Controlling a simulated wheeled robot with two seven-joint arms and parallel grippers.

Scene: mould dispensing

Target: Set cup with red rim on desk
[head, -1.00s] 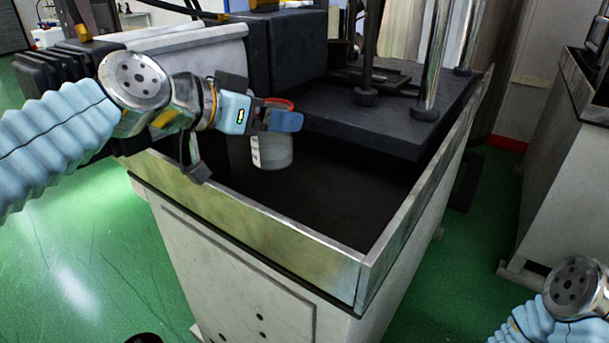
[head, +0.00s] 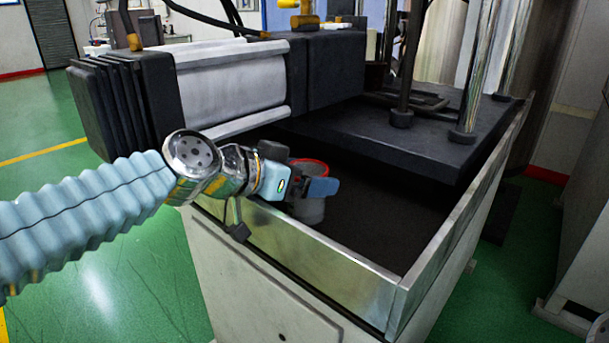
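The cup with the red rim (head: 311,209) is a translucent grey-white cup, upright, at the left side of the dark machine tray. My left gripper (head: 316,186) is at its upper part, with a blue finger across the front just below the red rim. The gripper looks shut on the cup. The gripper and finger hide part of the cup's upper body. I cannot tell whether the cup's base touches the dark surface. My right gripper is not in view. No desk can be made out for certain.
The machine's metal tray wall (head: 300,265) runs along the front, close to my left wrist. A black platform (head: 400,135) with upright rods stands behind the cup. A large grey-and-black machine block (head: 230,80) stands behind my arm. Green floor (head: 110,270) is open at left.

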